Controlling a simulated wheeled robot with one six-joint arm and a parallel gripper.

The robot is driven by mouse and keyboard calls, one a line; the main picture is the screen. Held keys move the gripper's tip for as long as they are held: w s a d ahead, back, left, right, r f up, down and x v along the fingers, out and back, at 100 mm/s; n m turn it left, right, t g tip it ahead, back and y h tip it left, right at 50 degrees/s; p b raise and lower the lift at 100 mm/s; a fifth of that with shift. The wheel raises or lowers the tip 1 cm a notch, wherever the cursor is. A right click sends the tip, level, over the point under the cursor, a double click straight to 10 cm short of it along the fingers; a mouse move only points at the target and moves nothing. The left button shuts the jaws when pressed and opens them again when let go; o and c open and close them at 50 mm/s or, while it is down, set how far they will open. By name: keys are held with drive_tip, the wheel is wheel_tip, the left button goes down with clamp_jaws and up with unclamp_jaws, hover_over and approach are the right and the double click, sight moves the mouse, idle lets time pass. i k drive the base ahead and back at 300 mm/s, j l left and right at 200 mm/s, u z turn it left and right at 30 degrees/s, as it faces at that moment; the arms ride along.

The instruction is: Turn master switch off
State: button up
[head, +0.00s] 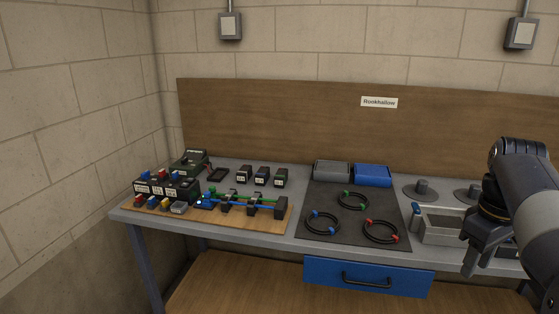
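No part is clearly labelled as the master switch at this size. A small grey box (179,208) sits at the front of the wooden board (250,222), on the left of the bench. A blue block with a small bright spot (205,200) stands to its right, at the end of the green and blue rods. Two grey wall boxes, one at left (230,26) and one at right (522,34), hang under conduits. My gripper (473,268) points down at the far right, beside the grey tray, away from the board. Its finger gap is not clear.
Black modules (262,177) stand behind the board. A dark mat (336,204) holds three cable rings. Grey (332,172) and blue (372,175) bins stand behind it. An open grey tray (440,238) is near my gripper. A blue drawer (330,275) is below the bench top.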

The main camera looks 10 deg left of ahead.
sight(146, 176)
drive_tip(key=i+j+u, duration=0.15)
drive_tip(key=u, duration=0.3)
drive_tip(key=i+j+u, duration=0.2)
drive_tip(key=u, duration=0.2)
drive_tip(key=i+j+u, duration=0.2)
drive_tip(key=u, duration=0.25)
drive_tip(key=i+j+u, duration=0.2)
drive_tip(key=i, duration=0.75)
drive_tip(key=i+j+u, duration=0.2)
drive_tip(key=i, duration=0.75)
drive_tip(key=l, duration=0.05)
